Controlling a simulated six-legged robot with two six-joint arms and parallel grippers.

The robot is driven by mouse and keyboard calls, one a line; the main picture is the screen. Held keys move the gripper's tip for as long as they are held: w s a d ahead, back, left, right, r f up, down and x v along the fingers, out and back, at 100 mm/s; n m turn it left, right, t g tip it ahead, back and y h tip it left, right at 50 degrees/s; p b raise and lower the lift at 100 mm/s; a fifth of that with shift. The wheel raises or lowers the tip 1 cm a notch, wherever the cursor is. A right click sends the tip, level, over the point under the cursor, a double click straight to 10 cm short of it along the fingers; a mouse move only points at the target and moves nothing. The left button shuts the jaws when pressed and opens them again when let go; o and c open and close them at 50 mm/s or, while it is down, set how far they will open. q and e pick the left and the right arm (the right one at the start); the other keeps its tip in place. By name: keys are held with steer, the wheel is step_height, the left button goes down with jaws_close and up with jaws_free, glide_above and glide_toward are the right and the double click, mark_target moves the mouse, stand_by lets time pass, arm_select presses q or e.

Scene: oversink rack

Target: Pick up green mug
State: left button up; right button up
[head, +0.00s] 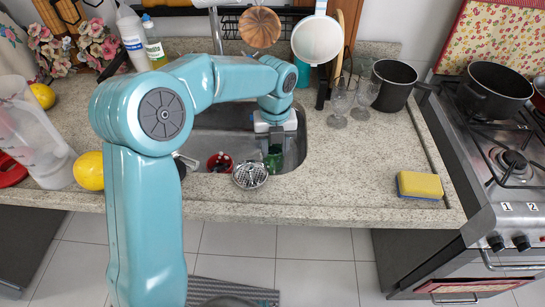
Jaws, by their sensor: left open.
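The green mug (272,163) sits low in the sink (293,160), near its front edge. It is small in view, and its upper part is partly covered by my left gripper. My left gripper (274,143) is open and points down into the sink, just above and around the top of the mug. I cannot tell whether the fingers touch the mug. My right gripper is not in view.
A red cup (219,162) and a metal strainer (250,175) are left of the mug. Wine glasses (338,103) and a dark pot (393,86) stand right of the sink.

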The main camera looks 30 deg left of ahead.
mark_target(271, 168)
arm_select(q)
steer(key=f, duration=0.3)
steer(key=shift+s+f, duration=0.2)
steer(key=shift+f, duration=0.2)
steer(key=f, duration=0.5)
steer(key=shift+a+f+b, duration=0.25)
steer(key=shift+b, duration=0.1)
steer(key=shift+s+r, duration=0.1)
steer(key=shift+s, duration=0.05)
jaws_close()
